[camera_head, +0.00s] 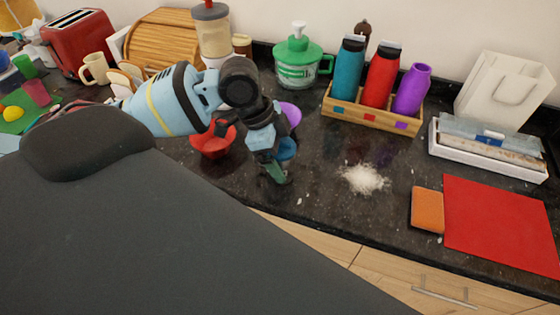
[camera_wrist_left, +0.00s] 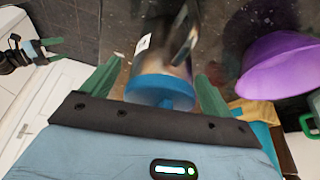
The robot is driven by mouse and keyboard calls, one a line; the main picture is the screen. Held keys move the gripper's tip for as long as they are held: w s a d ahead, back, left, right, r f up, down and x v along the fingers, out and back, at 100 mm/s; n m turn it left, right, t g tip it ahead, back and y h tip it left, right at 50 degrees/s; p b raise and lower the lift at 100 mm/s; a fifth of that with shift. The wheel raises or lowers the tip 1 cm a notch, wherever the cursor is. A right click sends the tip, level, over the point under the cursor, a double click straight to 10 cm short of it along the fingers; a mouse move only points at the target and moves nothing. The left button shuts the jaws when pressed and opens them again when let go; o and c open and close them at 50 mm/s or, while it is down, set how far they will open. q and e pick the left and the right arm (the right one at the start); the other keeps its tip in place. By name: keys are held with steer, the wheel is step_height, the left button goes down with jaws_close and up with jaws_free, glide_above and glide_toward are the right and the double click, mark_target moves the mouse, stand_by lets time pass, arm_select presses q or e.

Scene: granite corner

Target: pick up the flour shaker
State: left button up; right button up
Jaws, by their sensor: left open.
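The flour shaker (camera_wrist_left: 165,70) is a shiny metal cylinder with a blue end, a handle and a small white label in the left wrist view. In the head view only its blue part (camera_head: 287,149) shows behind my left gripper (camera_head: 277,172). My left gripper is open; its green fingers stand on either side of the shaker's blue end in the left wrist view (camera_wrist_left: 160,82). I cannot tell whether they touch it. My right gripper (camera_wrist_left: 48,50) shows small at the left edge of the left wrist view, fingers apart and empty.
A red bowl (camera_head: 212,140) is left of the gripper and a purple bowl (camera_head: 291,113) is just behind it. Spilled flour (camera_head: 364,179) lies to the right, then an orange sponge (camera_head: 427,210) and a red mat (camera_head: 500,225). A bottle crate (camera_head: 372,118) stands behind.

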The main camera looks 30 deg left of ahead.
arm_select(q)
steer(key=shift+c, duration=0.2)
steer(key=c, duration=1.2)
steer(key=shift+o, duration=0.2)
steer(key=shift+r, duration=0.15)
arm_select(e)
steer(key=shift+w+r, duration=0.1)
